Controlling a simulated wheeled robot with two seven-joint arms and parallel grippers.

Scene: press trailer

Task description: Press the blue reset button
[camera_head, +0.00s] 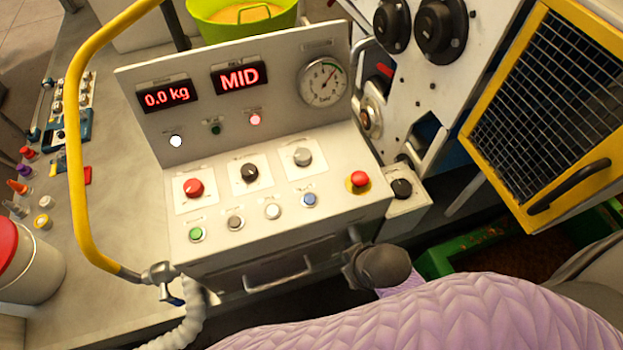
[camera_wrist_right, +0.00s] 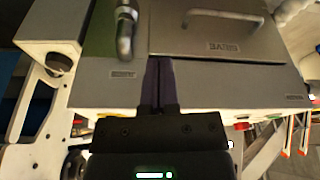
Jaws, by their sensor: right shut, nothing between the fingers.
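The blue button (camera_head: 310,200) is at the right end of the row of small round buttons on the sloped white console (camera_head: 336,223). It is uncovered, and nothing touches it in the head view. My right gripper (camera_wrist_right: 160,88) is shut and empty in the right wrist view, its dark fingers close together in front of a grey panel with a metal drawer front. I cannot make out the blue button in that view. My lilac right arm crosses the bottom of the head view, below the console. My left gripper is not in view.
Beside the blue button are a white button (camera_head: 272,211), a grey button (camera_head: 235,222), a green button (camera_head: 197,233) and a red mushroom button (camera_head: 359,179). A yellow tube (camera_head: 75,150) arches at left. The displays read 0.0 kg and MID.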

